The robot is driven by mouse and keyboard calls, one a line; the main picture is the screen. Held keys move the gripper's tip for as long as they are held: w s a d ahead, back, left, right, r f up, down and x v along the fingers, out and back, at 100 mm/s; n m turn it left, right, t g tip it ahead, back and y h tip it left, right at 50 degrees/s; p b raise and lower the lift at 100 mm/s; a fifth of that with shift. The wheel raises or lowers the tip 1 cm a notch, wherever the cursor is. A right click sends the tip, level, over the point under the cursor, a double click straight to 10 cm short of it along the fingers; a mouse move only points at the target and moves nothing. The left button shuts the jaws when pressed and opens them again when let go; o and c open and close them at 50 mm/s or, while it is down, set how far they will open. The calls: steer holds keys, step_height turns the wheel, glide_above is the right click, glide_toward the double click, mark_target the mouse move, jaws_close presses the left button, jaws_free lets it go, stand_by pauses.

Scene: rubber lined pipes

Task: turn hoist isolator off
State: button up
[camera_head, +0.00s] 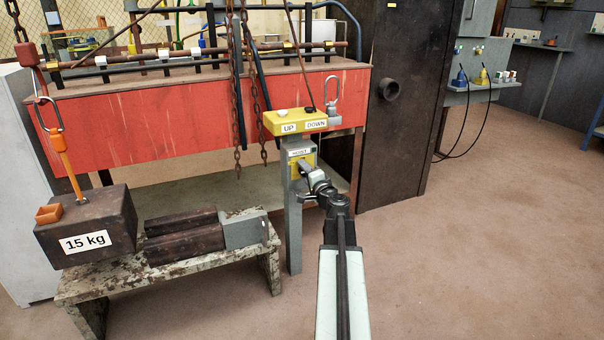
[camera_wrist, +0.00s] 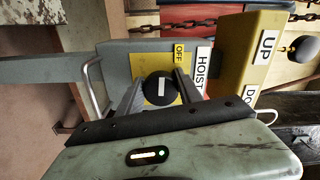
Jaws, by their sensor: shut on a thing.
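The hoist isolator is a black round knob (camera_wrist: 151,86) with a short white mark, on a yellow plate (camera_wrist: 143,65). The plate carries an "OFF" label (camera_wrist: 180,54) and sits below a "HOIST" label (camera_wrist: 203,66). In the wrist view the scene is turned sideways, and the white mark runs upright in that picture. My gripper (camera_wrist: 159,91) is shut on the knob, a finger at either side. In the head view, my gripper (camera_head: 317,182) reaches the front of the grey post (camera_head: 293,225); its tip hides most of the knob there.
A yellow UP/DOWN control box (camera_head: 295,123) tops the post, just above my gripper. A 15 kg block (camera_head: 88,222) hangs by an orange hook at a low bench (camera_head: 90,287). Chains (camera_head: 237,100) hang behind the post. The floor at right is clear.

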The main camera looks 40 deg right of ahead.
steer(key=shift+s+n, duration=0.1)
steer(key=shift+n, duration=0.3)
steer(key=o, duration=1.4)
steer(key=shift+c, duration=0.2)
steer(key=v, duration=0.8)
